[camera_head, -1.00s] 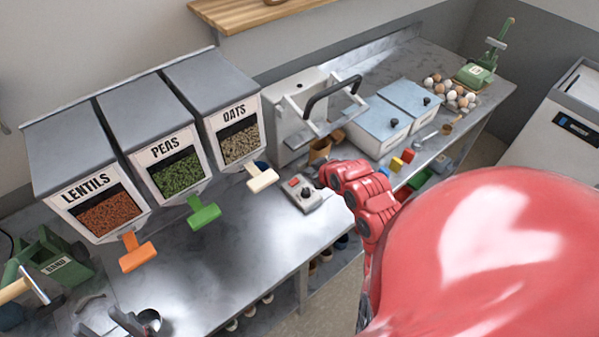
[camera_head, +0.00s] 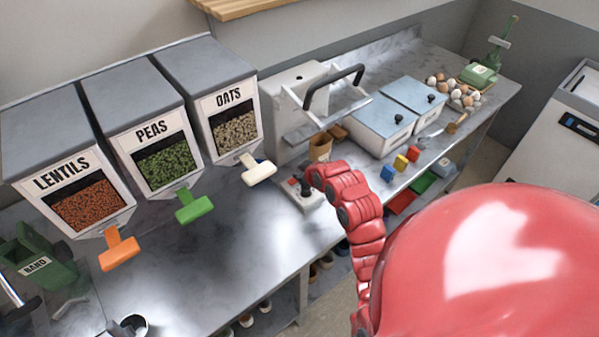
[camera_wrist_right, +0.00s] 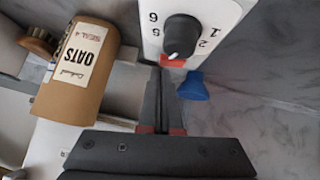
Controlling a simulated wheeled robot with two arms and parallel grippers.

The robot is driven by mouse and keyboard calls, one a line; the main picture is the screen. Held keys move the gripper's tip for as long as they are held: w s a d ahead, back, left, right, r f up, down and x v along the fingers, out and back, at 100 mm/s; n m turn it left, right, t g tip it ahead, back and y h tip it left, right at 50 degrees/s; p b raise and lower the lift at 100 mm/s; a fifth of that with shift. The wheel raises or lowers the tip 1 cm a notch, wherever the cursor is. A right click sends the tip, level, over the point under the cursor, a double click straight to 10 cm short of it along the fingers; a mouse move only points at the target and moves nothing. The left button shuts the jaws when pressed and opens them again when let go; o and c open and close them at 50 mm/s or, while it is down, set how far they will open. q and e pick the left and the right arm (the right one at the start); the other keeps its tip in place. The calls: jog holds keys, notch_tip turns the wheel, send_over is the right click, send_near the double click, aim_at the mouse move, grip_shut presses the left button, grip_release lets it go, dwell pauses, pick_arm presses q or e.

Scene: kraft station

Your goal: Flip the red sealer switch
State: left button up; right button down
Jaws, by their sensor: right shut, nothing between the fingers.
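The sealer's control box (camera_head: 311,203) sits on the metal counter in front of the white sealer (camera_head: 283,103), partly covered by my red right arm. In the right wrist view, the white control panel (camera_wrist_right: 222,18) carries a black dial with numbers. The red switch (camera_wrist_right: 172,62) shows at the panel's edge, partly behind the fingertips. My right gripper (camera_wrist_right: 160,72) is shut and empty, its tips at or very near the switch; I cannot tell whether they touch. My left gripper is not in view.
A brown oats pouch (camera_wrist_right: 76,76) and a blue object (camera_wrist_right: 194,87) are close to the fingers. Lentils, peas and oats dispensers (camera_head: 150,100) stand at left, with handles sticking out. Lidded bins (camera_head: 377,122) and small coloured blocks (camera_head: 401,163) are right of the sealer.

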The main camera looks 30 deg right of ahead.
jog(key=shift+f, duration=0.2)
jog(key=shift+d+f+y+b, duration=0.35)
jog(key=shift+f+y+b, duration=0.05)
jog(key=shift+f+b, duration=0.1)
jog(key=shift+s+a+r, duration=0.1)
jog(key=shift+r, duration=0.05)
jog(key=shift+a, duration=0.15)
jog(key=shift+a+r, duration=0.1)
jog(key=shift+a, duration=0.6)
jog(key=shift+r, duration=0.1)
